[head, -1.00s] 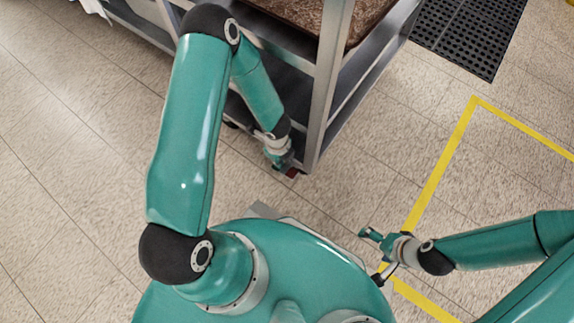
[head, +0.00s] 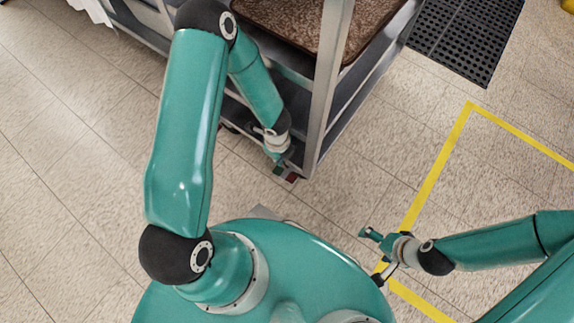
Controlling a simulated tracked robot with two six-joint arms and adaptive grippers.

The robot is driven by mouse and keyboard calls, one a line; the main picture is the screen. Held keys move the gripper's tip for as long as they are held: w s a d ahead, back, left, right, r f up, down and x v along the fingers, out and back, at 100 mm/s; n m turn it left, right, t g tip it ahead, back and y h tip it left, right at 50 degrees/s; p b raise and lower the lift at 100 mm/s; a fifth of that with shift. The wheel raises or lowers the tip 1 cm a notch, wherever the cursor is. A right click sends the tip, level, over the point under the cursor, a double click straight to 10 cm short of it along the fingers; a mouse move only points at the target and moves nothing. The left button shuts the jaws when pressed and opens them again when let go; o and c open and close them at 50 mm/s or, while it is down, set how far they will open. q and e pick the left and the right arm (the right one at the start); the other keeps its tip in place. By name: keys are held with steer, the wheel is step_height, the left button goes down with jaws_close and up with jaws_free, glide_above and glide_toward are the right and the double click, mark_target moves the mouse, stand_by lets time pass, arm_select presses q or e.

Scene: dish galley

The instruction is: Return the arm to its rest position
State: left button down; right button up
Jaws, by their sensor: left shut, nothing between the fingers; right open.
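My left arm comes in from the left and folds over. Its gripper (head: 285,172) hangs low beside the corner post of a grey metal cart, with nothing seen between its fingers. The fingers look small and dark from here, and I cannot tell whether they touch the post. My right gripper (head: 368,238) is at the lower right, above the floor by the yellow line. It is open and empty.
The grey metal cart (head: 325,95) with a brown speckled tray (head: 300,22) stands just past my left gripper. A black perforated mat (head: 465,38) lies at the upper right. Yellow tape (head: 437,165) marks the floor. Tiled floor at the left is clear.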

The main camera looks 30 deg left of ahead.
stand_by(0.3)
arm_select(q)
steer(key=s+d+r+n+h, duration=0.3)
steer(key=s+d+n+h, duration=0.35)
steer(key=d+n, duration=0.7)
step_height(320, 180, up, 34)
steer(key=s+a+n+y+p, duration=0.1)
steer(key=n+p, duration=0.6)
steer(key=p, duration=2.7)
steer(key=shift+s+a+r+t+y+p, duration=0.3)
steer(key=shift+s+a+y, duration=0.15)
steer(key=shift+y, duration=0.3)
